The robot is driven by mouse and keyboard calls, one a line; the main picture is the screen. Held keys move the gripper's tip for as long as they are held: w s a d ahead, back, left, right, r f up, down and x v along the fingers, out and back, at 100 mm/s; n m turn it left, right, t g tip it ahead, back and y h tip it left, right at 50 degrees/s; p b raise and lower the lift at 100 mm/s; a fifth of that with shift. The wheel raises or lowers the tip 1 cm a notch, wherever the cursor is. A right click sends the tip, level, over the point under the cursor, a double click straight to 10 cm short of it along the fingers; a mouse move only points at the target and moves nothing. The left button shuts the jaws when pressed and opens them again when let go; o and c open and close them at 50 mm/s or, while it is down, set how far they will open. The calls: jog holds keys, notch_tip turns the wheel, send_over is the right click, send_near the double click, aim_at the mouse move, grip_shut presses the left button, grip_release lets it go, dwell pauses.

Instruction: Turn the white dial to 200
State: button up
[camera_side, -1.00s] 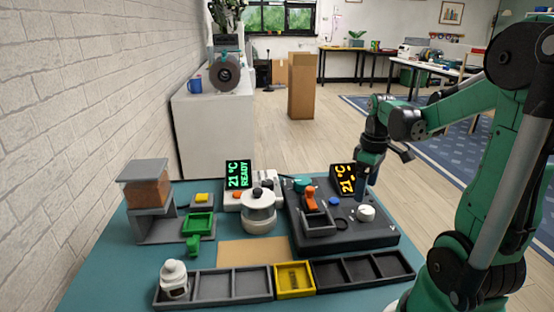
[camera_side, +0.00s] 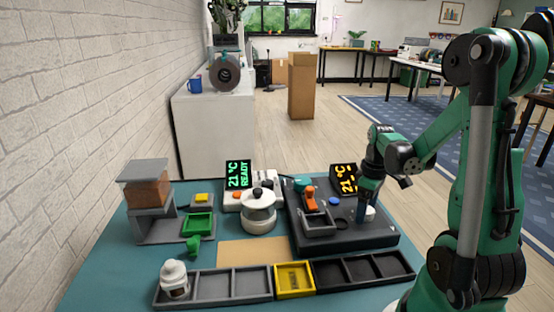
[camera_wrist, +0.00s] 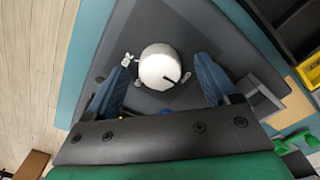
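The white dial (camera_wrist: 160,66) sits on the dark control panel (camera_wrist: 110,55), with a dark pointer mark on its face. In the side view the dial (camera_side: 370,213) is partly hidden behind my gripper (camera_side: 362,208). In the wrist view my gripper (camera_wrist: 162,88) is open, with one blue finger on each side of the dial and a visible gap to both. The amber display (camera_side: 344,179) on the panel reads 21 °C with dashes beneath.
A blue button (camera_side: 334,201), an orange-handled tool (camera_side: 309,199) and a small tray stand on the panel left of my gripper. A white lidded pot (camera_side: 259,213) is further left. A row of bins (camera_side: 233,284) lies in front.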

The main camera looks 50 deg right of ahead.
grip_shut()
jog(key=shift+m, duration=0.4)
jog(key=m, duration=1.3)
jog(key=shift+m, duration=0.4)
jog(key=m, duration=0.5)
